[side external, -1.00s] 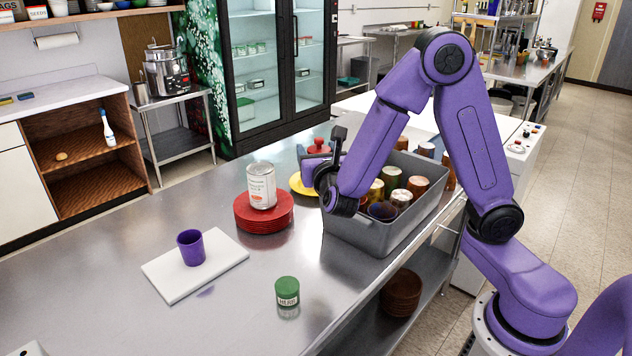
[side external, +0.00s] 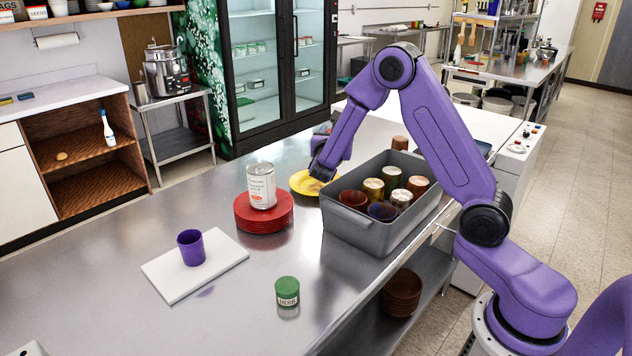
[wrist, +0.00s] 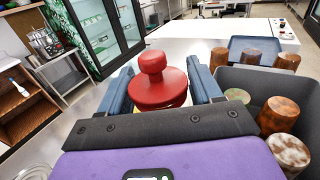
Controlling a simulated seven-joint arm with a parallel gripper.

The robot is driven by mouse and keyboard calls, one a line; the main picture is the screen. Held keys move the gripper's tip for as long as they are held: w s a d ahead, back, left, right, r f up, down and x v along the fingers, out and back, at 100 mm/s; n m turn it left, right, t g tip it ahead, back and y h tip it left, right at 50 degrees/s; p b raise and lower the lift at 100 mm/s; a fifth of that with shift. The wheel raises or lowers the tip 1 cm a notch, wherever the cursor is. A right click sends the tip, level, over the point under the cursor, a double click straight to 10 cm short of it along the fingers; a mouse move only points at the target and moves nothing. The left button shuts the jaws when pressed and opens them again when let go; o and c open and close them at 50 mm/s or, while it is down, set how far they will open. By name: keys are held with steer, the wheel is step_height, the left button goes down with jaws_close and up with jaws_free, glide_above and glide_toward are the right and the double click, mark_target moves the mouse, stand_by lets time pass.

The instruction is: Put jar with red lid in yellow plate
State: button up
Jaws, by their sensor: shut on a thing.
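The jar with red lid (wrist: 158,88) stands upright between the fingers of my gripper (wrist: 163,82) in the wrist view; its body is hidden below the lid. In the side external view my arm hides the jar. My gripper is shut on it. The yellow plate (side external: 301,184) lies on the steel counter behind the red plates, partly covered by my wrist. A sliver of yellow shows just under the lid in the wrist view. I cannot tell whether the jar touches the plate.
A grey bin (side external: 352,228) with several cups and jars stands right of the plate. A stack of red plates (side external: 262,224) holds a white can (side external: 261,186). A purple cup (side external: 191,247) on a white board (side external: 222,265) and a green-lidded jar (side external: 287,292) stand nearer the front.

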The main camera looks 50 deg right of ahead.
step_height(320, 180, down, 2)
steer(key=shift+f, duration=0.2)
steer(key=w+d+f, duration=0.3)
steer(key=w+f, duration=0.1)
steer(key=w, duration=0.4)
glide_above(311, 187)
step_height(311, 187, down, 6)
steer(key=shift+f, duration=1.5)
steer(key=shift+f, duration=0.35)
steer(key=o, duration=1.3)
